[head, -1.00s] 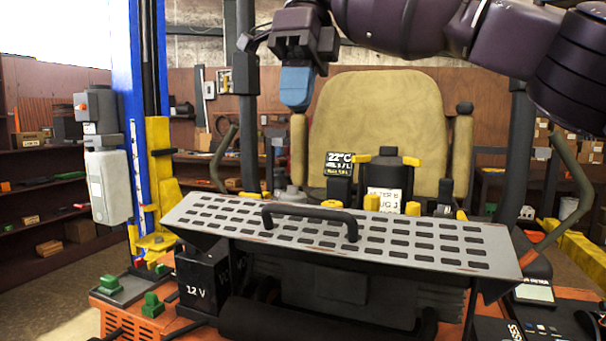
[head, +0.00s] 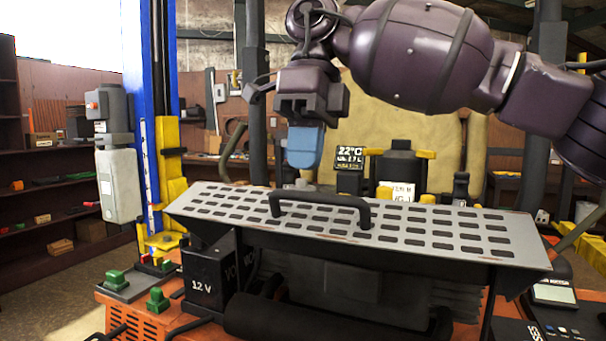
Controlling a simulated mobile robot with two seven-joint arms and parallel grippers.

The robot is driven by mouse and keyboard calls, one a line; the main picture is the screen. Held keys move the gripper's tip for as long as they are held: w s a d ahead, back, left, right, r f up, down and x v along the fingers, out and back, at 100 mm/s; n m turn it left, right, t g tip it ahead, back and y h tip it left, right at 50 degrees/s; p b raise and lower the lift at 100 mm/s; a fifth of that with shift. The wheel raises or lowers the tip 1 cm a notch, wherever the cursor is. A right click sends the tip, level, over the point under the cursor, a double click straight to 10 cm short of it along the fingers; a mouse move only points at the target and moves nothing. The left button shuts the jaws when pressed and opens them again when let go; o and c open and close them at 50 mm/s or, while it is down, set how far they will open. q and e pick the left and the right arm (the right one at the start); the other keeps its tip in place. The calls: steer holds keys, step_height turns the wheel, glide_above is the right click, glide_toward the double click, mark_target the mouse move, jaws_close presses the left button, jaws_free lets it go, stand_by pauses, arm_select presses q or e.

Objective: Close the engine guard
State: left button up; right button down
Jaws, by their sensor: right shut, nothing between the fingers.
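The engine guard (head: 430,231) is a grey perforated plate with a black handle (head: 320,204) on its top. It lies over the engine bay of the mower, tilted with its front edge lower in the picture, and a dark gap with engine parts shows beneath it. My right gripper (head: 305,158), with blue fingertips, points down above and behind the guard, near the handle's left part. It is shut and empty, and appears apart from the guard. My left gripper is not in view.
A black 12 V battery (head: 210,278) sits below the guard's left end. A blue lift post (head: 160,70) with a yellow carriage (head: 170,185) stands at left. The tan seat (head: 470,150) and a small display (head: 350,158) are behind the guard.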

mark_target(334, 225)
steer(key=shift+x, duration=1.1)
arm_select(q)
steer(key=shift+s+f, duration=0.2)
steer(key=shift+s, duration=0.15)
arm_select(e)
steer(key=shift+f, duration=0.2)
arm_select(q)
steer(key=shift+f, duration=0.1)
